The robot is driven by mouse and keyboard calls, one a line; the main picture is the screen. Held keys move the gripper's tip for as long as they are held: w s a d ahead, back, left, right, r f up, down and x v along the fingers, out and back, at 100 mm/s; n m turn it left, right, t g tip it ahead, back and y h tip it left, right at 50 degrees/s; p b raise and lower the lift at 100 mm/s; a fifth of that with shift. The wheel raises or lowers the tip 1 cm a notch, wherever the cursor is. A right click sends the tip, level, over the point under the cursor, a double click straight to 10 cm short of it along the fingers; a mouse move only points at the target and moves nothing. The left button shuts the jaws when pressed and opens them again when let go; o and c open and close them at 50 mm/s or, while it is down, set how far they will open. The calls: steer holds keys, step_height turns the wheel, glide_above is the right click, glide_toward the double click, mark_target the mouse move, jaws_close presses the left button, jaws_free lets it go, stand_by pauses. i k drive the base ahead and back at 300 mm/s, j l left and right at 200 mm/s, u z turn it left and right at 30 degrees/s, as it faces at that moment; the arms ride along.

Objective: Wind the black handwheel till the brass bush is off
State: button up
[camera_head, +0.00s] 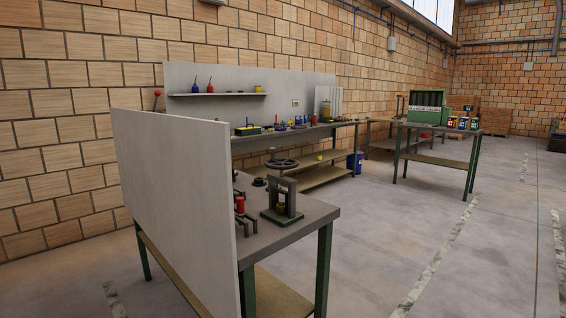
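The black handwheel (281,163) sits on top of a small dark press frame (291,195) near the right front corner of the nearest workbench. The wheel looks level. A small brass-coloured piece (281,207), which looks like the brass bush, shows low inside the frame; how it sits there is too small to tell. The press stands on a green base (281,217). My gripper is not in view.
The nearest workbench (313,211) has a tall grey panel (178,190) along its left side, hiding part of its top. A red item (240,204) stands left of the press. Open floor (400,240) lies to the right.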

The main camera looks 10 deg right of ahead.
mark_target(281, 164)
steer(key=z, duration=0.3)
steer(key=i+j+z, duration=0.1)
steer(key=i+z, duration=0.25)
steer(key=i+j+z, duration=0.15)
steer(key=z, duration=0.25)
steer(key=i, duration=0.1)
